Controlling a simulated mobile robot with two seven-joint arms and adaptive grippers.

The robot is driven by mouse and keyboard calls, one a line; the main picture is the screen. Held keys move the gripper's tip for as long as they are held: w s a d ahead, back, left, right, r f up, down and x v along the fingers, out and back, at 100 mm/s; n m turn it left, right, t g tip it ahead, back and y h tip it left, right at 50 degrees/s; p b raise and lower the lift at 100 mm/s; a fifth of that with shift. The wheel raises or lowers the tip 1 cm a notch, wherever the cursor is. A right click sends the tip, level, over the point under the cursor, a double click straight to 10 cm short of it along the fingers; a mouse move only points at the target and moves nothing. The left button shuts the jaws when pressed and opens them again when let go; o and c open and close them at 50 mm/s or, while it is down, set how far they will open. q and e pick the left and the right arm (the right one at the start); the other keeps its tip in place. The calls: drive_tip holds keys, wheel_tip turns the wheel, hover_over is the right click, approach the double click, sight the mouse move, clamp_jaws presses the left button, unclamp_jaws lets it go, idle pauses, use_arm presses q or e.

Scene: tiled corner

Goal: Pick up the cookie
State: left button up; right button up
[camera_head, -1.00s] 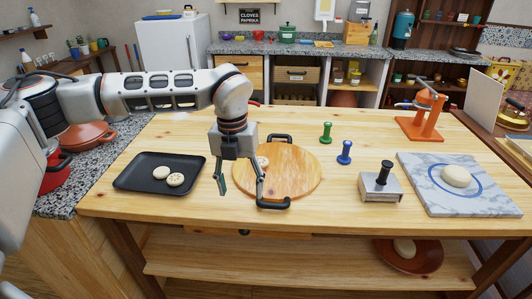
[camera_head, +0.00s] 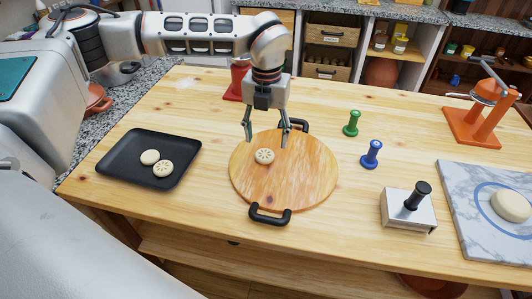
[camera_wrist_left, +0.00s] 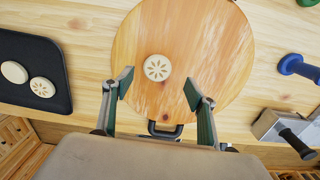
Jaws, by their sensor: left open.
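A round pale cookie (camera_head: 264,156) with a stamped petal pattern lies on the round wooden board (camera_head: 290,185). It also shows in the left wrist view (camera_wrist_left: 157,68), between and beyond my fingertips. My left gripper (camera_head: 265,138) is open and empty, above the far part of the board, with its fingers pointing down to either side of the cookie. In the left wrist view its two fingers (camera_wrist_left: 158,88) stand wide apart. Two more cookies (camera_head: 150,157) (camera_head: 163,168) lie touching or nearly so on the black tray (camera_head: 125,180). My right gripper is not in view.
Green (camera_head: 351,123) and blue (camera_head: 371,154) stamps stand right of the board. A metal block with a black handle (camera_head: 408,208) stands nearer the front. A marble slab (camera_head: 465,235) with dough (camera_head: 511,206) and an orange press (camera_head: 482,112) are at right. The board has black handles.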

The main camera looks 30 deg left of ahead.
sight(264, 154)
use_arm(q)
drive_tip(key=f, duration=0.4)
drive_tip(key=shift+s+a+f+p, duration=0.2)
drive_tip(key=shift+s+p, duration=0.05)
drive_tip(key=shift+p, duration=0.15)
drive_tip(key=shift+f, duration=0.45)
drive_tip(key=c, duration=1)
drive_tip(key=shift+c, duration=0.2)
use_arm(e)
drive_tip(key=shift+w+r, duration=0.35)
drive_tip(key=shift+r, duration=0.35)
